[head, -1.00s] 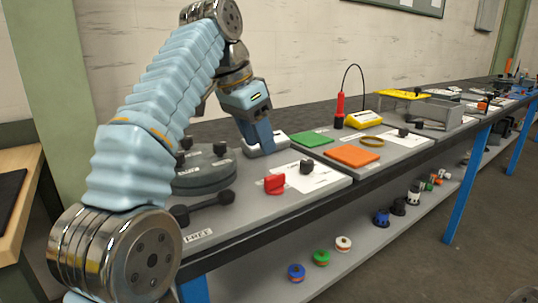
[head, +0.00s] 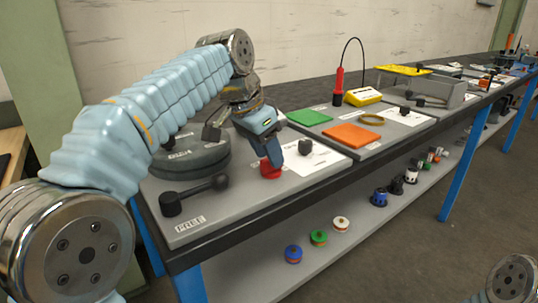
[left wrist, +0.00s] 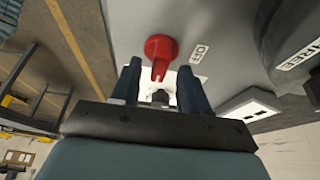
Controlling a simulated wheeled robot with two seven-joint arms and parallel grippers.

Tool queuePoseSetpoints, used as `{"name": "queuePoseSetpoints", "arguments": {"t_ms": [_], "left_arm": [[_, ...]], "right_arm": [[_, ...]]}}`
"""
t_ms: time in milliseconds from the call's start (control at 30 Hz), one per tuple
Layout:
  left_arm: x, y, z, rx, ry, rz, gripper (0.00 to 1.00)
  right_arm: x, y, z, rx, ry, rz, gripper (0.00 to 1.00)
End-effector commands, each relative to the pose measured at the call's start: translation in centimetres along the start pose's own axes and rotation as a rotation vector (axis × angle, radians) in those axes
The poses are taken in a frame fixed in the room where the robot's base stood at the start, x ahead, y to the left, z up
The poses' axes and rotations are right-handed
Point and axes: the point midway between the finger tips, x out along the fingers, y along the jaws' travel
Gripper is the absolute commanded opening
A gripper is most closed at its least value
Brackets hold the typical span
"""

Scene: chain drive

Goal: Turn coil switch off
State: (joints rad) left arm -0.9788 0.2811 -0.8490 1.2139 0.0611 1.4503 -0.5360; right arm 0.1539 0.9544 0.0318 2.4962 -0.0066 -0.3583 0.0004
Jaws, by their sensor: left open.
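The red switch knob (head: 268,169) stands on the near grey panel, partly hidden by my left gripper. It also shows in the left wrist view (left wrist: 160,50), its pointed end toward the gap between the fingers. A small label (left wrist: 198,53) beside it seems to read OFF. My left gripper (head: 272,158) is open, pointing down at the knob. In the left wrist view its two fingertips (left wrist: 160,66) lie on either side of the knob's pointed end; I cannot tell whether they touch it. My right gripper is out of view.
A black knob (head: 305,147) stands close right of the red one. A dark round unit (head: 190,158) and a black lever (head: 195,194) lie to the left. Green (head: 309,117) and orange (head: 351,136) plates lie farther right. A lower shelf holds spools.

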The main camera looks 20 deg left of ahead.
Motion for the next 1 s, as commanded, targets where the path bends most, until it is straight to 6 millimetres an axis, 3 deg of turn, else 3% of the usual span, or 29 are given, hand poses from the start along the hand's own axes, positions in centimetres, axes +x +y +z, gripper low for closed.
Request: {"name": "queuePoseSetpoints", "arguments": {"t_ms": [133,433,733,1000], "left_arm": [[1.24,0.00,0.01,0.000,-0.001,0.000,0.45],[1.50,-0.01,0.00,-0.001,0.001,0.000,0.45],[1.47,-0.01,0.00,-0.001,0.001,0.000,0.00],[1.47,0.01,0.01,-0.017,0.001,-0.006,0.00]], "right_arm": [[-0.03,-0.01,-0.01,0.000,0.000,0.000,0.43],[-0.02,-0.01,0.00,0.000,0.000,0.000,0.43],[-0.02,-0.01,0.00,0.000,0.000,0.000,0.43],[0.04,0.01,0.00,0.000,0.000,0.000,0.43]]}}
